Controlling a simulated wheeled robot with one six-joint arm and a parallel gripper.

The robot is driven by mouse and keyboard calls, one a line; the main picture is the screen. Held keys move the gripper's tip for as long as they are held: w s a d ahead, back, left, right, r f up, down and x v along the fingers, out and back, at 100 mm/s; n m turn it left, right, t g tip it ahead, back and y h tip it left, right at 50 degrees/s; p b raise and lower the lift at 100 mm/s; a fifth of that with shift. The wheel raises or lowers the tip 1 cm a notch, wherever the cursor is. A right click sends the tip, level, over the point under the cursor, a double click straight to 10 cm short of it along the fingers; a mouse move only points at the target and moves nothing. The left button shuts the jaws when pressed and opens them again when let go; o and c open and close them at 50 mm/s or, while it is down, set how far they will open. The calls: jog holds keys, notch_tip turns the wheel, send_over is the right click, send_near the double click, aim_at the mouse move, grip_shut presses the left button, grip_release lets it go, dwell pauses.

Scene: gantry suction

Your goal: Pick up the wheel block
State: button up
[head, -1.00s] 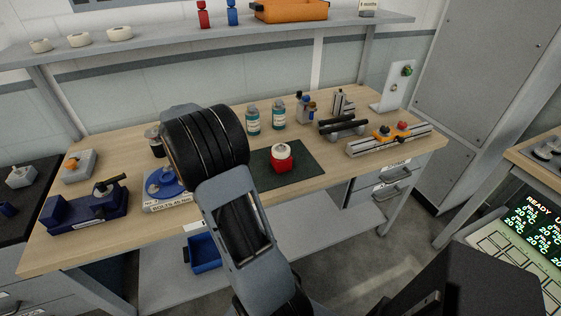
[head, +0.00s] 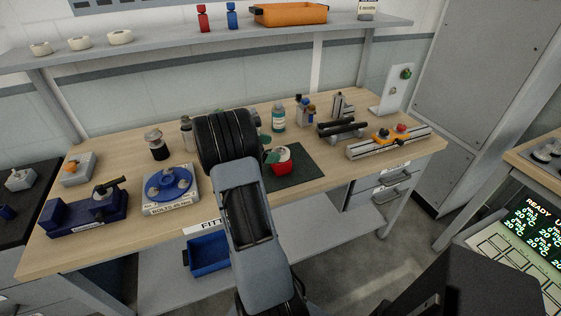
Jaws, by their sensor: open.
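A red block with a pale round top (head: 282,167) stands on a dark green mat (head: 305,172) in the middle of the bench; it may be the wheel block, but I cannot tell for sure. My gripper (head: 267,148) is mostly hidden behind my dark forearm. Greenish finger parts show just left of the red block's top, apart from each other and with nothing visible between them. I cannot tell whether they touch the block.
A blue disc fixture (head: 168,184), a grey block with an orange part (head: 78,168) and a dark blue clamp fixture (head: 85,210) stand left. A bottle (head: 278,117) stands behind the mat. A metal rail (head: 388,142) lies right. A shelf (head: 200,46) spans above the back.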

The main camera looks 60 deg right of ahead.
aim_at(278, 148)
jog(key=shift+x, duration=2.3)
jog(key=shift+c, duration=0.2)
jog(key=shift+r, duration=0.15)
grip_shut()
